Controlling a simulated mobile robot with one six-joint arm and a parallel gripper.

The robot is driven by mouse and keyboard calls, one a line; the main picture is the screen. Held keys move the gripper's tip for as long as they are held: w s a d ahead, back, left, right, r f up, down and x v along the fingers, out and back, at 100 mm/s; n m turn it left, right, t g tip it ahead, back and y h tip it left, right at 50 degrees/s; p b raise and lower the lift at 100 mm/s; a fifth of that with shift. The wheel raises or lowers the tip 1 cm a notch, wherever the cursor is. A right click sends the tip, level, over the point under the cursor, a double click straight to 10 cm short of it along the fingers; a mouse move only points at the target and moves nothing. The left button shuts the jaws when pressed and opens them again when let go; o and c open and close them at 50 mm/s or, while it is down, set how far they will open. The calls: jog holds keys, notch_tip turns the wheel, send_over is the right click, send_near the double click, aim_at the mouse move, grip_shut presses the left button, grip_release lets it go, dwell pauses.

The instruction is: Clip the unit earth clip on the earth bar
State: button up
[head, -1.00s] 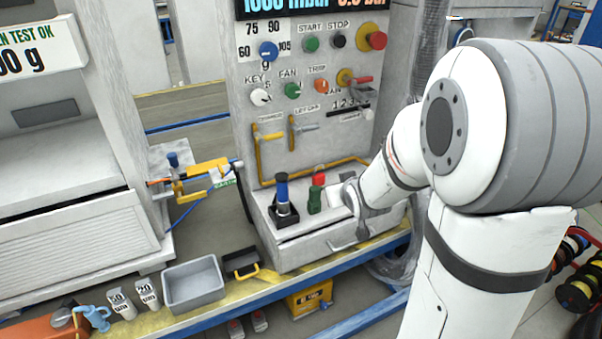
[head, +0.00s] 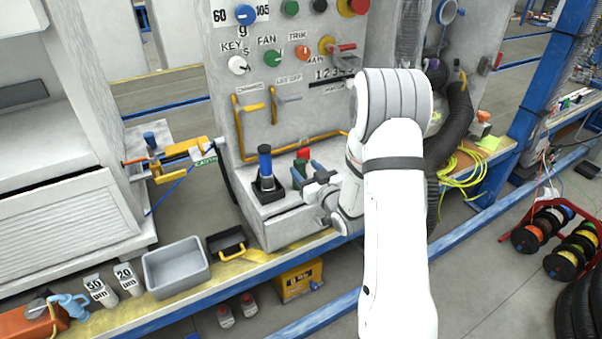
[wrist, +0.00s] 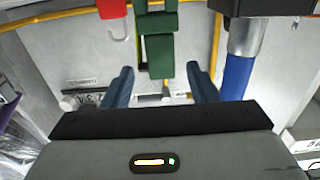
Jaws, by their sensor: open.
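A green clip-like piece (wrist: 158,55), which looks like the unit earth clip, stands on the grey ledge at the foot of the panel. In the head view its green part (head: 301,167) is partly hidden by my gripper (head: 306,178). In the wrist view my gripper (wrist: 161,85) is open, its two blue-grey fingers on either side of the green piece's line. The piece is between or just beyond the fingertips; contact cannot be told. A red tag-like part (wrist: 112,8) is beside it. I cannot tell for sure which part is the earth bar.
A blue-handled tool (head: 265,165) stands in a black holder close left of my gripper; its handle also shows in the wrist view (wrist: 238,75). A yellow pipe (head: 290,150) runs along the panel behind. A grey bin (head: 176,268) and black tray (head: 227,243) are at lower left.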

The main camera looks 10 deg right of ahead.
aim_at(302, 166)
jog(key=shift+x, duration=1.95)
jog(key=shift+c, duration=0.5)
jog(key=c, duration=1)
